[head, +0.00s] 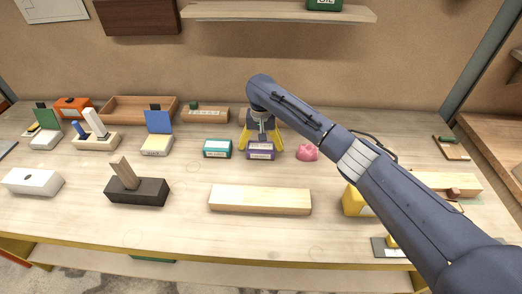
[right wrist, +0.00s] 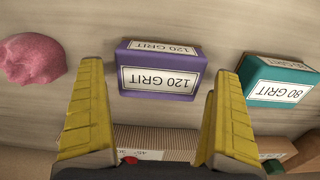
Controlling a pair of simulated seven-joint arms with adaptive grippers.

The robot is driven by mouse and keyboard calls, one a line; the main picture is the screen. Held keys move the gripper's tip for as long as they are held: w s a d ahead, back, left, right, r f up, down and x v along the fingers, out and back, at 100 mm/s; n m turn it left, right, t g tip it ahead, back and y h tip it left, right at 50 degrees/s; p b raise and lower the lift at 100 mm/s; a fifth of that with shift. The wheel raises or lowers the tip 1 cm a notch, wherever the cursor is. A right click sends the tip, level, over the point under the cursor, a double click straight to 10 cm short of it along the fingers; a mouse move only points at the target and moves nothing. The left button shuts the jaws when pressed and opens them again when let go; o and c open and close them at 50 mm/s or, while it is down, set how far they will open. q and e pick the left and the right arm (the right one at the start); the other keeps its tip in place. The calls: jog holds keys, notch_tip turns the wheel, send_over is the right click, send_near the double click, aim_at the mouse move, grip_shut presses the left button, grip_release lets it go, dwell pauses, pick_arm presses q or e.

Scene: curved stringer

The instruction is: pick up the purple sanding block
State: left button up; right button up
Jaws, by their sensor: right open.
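The purple sanding block (head: 261,155), with a white "120 GRIT" label, lies on the workbench near its middle. In the right wrist view the purple block (right wrist: 160,88) sits centred between the fingertips, with a gap on each side. My right gripper (head: 261,143) is open, its yellow fingers pointing down around the block from behind. The fingers also show in the right wrist view (right wrist: 158,72). I cannot tell how far the fingertips are above the bench. My left gripper is not in view.
A teal "80 GRIT" block (head: 217,149) stands close left of the purple one, and a pink lump (head: 307,152) close right. A ribbed wooden block (right wrist: 155,140) lies behind. A pale plank (head: 260,200) lies in front. A shelf (head: 280,13) hangs above the back.

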jog(key=shift+f, duration=1.15)
jog(key=c, duration=1.1)
